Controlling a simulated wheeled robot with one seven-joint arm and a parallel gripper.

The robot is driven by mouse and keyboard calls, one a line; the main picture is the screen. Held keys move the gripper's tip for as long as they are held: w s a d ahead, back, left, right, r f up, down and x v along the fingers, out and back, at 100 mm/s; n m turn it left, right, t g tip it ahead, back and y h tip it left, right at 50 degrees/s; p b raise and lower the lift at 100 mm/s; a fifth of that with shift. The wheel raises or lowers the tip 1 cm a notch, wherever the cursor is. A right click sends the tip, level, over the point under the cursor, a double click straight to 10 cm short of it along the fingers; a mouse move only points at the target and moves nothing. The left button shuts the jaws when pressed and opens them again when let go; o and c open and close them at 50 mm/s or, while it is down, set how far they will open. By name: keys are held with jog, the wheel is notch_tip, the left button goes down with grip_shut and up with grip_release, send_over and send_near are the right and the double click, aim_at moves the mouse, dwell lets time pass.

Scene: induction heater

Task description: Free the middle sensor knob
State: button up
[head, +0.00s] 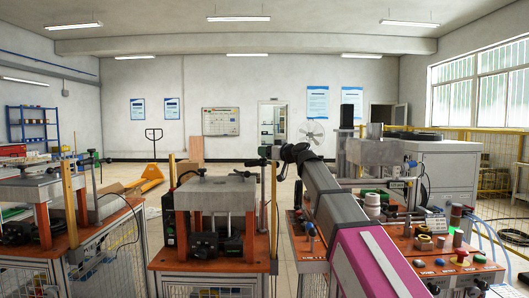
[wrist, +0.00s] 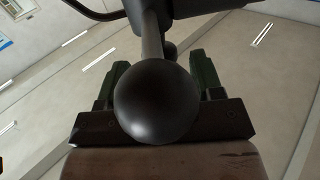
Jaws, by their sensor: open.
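A dark round knob (wrist: 157,102) on a grey rod fills the middle of the wrist view. The two green fingers of my gripper (wrist: 160,78) stand apart, one on each side of the knob. I cannot tell whether either finger touches it. In the head view my arm reaches up and left, its dark end beside the right edge of the middle station (head: 215,193). Small black knobs and clamps (head: 257,162) show there, but my fingers are too small to make out. I cannot tell how the knob is fastened.
The middle station has a grey block top, orange base and yellow posts. Another station (head: 50,190) stands to the left. An orange control panel (head: 440,262) with several buttons and a white cabinet (head: 447,170) are on the right. Open floor lies behind, with a yellow pallet truck (head: 150,175).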

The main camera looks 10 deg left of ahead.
jog(key=shift+x, duration=1.05)
jog(key=c, duration=0.9)
jog(key=shift+o, duration=0.2)
